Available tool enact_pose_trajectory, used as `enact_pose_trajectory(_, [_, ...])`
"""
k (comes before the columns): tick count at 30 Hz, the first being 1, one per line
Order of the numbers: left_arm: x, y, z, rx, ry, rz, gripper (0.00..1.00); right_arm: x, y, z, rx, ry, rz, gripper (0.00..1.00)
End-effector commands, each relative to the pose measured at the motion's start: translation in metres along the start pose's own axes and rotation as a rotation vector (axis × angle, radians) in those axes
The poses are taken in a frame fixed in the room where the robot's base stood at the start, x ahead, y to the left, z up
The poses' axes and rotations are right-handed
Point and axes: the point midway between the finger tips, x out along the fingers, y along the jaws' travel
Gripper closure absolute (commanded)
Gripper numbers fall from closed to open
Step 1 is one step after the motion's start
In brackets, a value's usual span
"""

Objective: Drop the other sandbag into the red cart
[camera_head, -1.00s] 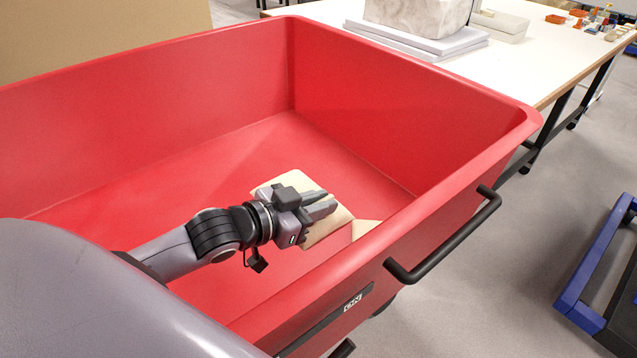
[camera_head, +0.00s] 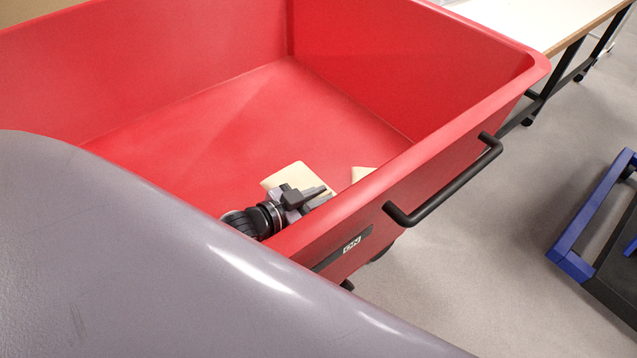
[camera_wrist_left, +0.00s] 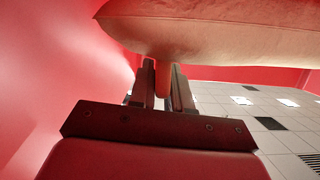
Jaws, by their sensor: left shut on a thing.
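The red cart (camera_head: 262,115) fills the middle of the head view, its open top facing me. My left gripper (camera_head: 318,195) is inside the cart, close to the near side wall, partly hidden by the wall's rim. It is shut on a cream sandbag (camera_head: 296,174). In the left wrist view the fingers (camera_wrist_left: 163,85) pinch a narrow part of the sandbag (camera_wrist_left: 215,32), whose body spreads above them. I cannot tell whether it touches the cart floor. Another cream sandbag (camera_head: 362,173) shows partly behind the near wall, to the right. My right gripper is not in view.
A black handle (camera_head: 450,190) sticks out from the cart's outer side. A white table (camera_head: 540,20) stands behind the cart. A blue and black frame (camera_head: 600,230) is on the floor at the right. The cart's far floor is clear.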

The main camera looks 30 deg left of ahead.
Motion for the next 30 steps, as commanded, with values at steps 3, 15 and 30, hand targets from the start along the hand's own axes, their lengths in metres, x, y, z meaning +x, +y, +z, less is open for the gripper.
enact_pose_trajectory(3, [0.006,0.001,0.012,0.006,0.012,-0.002,1.0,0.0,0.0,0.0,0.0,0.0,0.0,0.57])
enact_pose_trajectory(15, [0.023,0.006,0.063,0.006,0.013,-0.001,1.0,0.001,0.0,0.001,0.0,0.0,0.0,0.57])
enact_pose_trajectory(30, [0.029,0.009,0.082,0.007,0.015,0.0,1.0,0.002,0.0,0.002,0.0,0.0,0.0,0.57])
